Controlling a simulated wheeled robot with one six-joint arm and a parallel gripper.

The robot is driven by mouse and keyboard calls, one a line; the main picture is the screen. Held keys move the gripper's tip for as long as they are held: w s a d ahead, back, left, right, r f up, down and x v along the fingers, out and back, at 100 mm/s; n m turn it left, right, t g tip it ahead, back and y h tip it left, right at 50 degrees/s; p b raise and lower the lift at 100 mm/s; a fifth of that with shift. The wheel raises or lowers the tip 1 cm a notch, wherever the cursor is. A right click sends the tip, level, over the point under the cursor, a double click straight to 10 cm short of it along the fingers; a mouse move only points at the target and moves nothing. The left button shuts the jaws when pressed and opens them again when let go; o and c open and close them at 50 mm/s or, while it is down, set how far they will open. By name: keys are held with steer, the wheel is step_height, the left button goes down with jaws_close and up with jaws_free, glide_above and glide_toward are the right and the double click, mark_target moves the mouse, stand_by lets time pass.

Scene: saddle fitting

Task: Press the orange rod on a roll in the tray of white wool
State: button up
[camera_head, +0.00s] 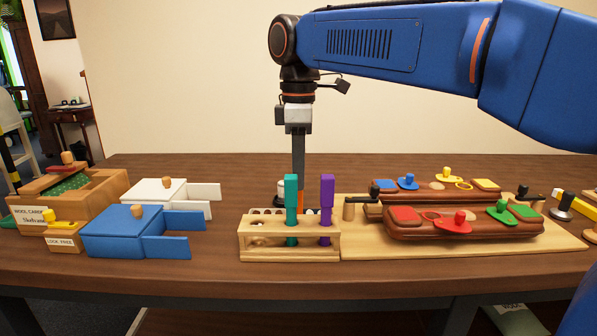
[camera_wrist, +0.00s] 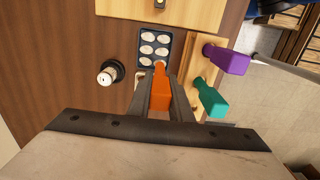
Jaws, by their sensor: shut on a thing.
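My gripper (camera_wrist: 162,80) is shut on the orange rod (camera_wrist: 160,96), which lies between its two dark fingers in the wrist view. The rod's narrow tip points at the near end of a dark tray (camera_wrist: 171,33) holding several white wool rolls (camera_wrist: 147,50). The tip overlaps the near right roll in the picture; I cannot tell whether it touches. In the head view my gripper (camera_head: 299,180) points straight down behind the wooden rack (camera_head: 290,254). The rack hides most of the tray and rod there.
A teal rod (camera_head: 291,208) and a purple rod (camera_head: 326,208) stand in the rack, close to the right of the orange rod in the wrist view. A black-and-white knobbed object (camera_wrist: 110,73) stands left of the tray. Blue (camera_head: 122,236) and white (camera_head: 159,193) boxes stand further left.

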steer(key=shift+f, duration=1.1)
stand_by(2.1)
steer(key=shift+r, duration=0.1)
steer(key=shift+r, duration=3.45)
